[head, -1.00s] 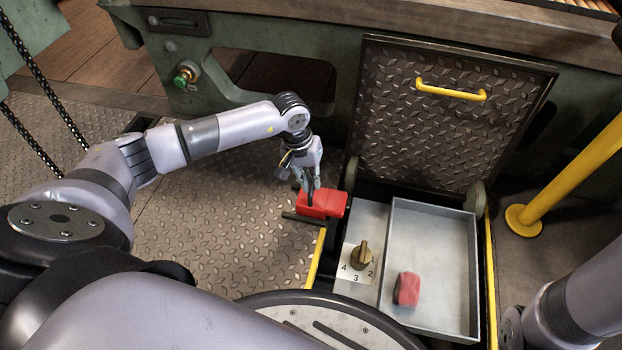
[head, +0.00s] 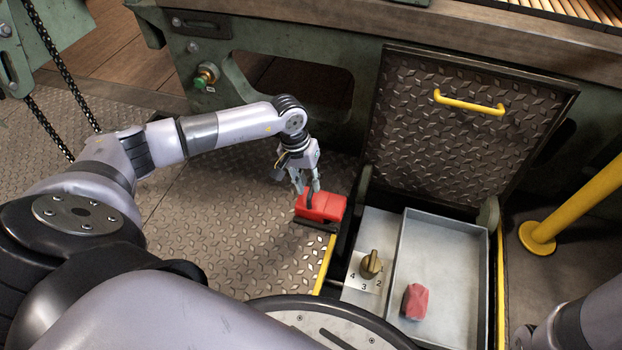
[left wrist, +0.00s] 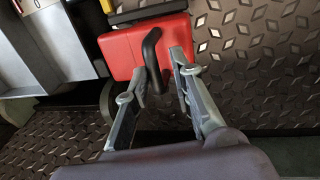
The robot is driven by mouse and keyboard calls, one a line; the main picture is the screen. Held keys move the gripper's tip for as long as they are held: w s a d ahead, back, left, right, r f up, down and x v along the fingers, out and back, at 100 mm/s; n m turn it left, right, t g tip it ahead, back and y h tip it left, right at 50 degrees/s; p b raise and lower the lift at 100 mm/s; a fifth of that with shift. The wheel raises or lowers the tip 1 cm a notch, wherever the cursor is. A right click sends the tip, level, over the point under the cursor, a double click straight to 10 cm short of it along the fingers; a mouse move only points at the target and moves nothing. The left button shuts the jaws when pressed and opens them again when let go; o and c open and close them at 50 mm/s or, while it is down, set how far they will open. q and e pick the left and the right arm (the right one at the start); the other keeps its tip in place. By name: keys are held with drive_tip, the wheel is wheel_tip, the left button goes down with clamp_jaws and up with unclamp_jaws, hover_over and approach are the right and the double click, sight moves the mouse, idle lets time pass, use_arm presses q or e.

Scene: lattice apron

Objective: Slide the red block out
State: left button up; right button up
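The red block (head: 329,207) sits beside the opened floor compartment, at its left edge, with a dark handle (left wrist: 152,50) on it. My left gripper (head: 306,188) is over the block, its fingers apart with the handle between them. In the left wrist view the fingers (left wrist: 155,75) stand open on either side of the handle, and the block (left wrist: 125,50) is beyond them. I cannot tell whether a finger touches it. My right gripper is not in view.
A grey tray (head: 402,255) in the compartment holds a reddish faceted piece (head: 416,301). Left of it is a brass knob (head: 371,264) on a numbered plate. A raised hatch (head: 470,130) with a yellow handle stands behind. A yellow post (head: 580,208) is at right.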

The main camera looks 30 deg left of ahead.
use_arm(q)
drive_tip(key=shift+o, duration=0.8)
wheel_tip(320, 180, up, 12)
drive_tip(key=a, duration=0.2)
drive_tip(key=shift+s, duration=0.3)
drive_tip(key=shift+f, duration=0.1)
